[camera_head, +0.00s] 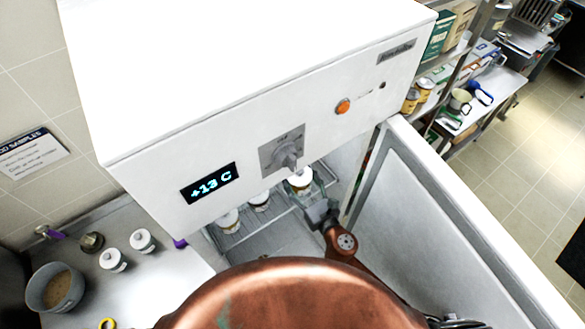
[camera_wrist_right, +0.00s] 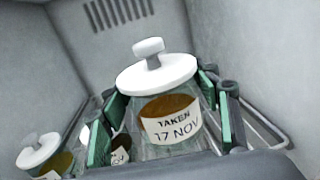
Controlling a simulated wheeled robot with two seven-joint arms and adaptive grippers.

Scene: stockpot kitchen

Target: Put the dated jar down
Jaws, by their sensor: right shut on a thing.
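The dated jar (camera_wrist_right: 170,92) is glass with a white knobbed lid, amber contents and a label reading "TAKEN 17 NOV". In the head view the jar (camera_head: 300,181) is inside the open white cabinet, just under its front panel. My right gripper (camera_head: 311,196) reaches into the cabinet and is shut on this jar. In the right wrist view its green finger pads (camera_wrist_right: 160,105) stand on both sides of the jar. The jar looks nearly upright over the wire shelf (camera_wrist_right: 262,128); I cannot tell whether its base touches it. My left gripper is not in view.
Two similar jars (camera_head: 229,221) (camera_head: 260,201) stand left of the held jar on the shelf. The cabinet door (camera_head: 430,225) is open at the right. The front panel (camera_head: 270,130) overhangs and shows +13 C. Two white-lidded jars (camera_head: 113,260) (camera_head: 142,241) stand on the left counter.

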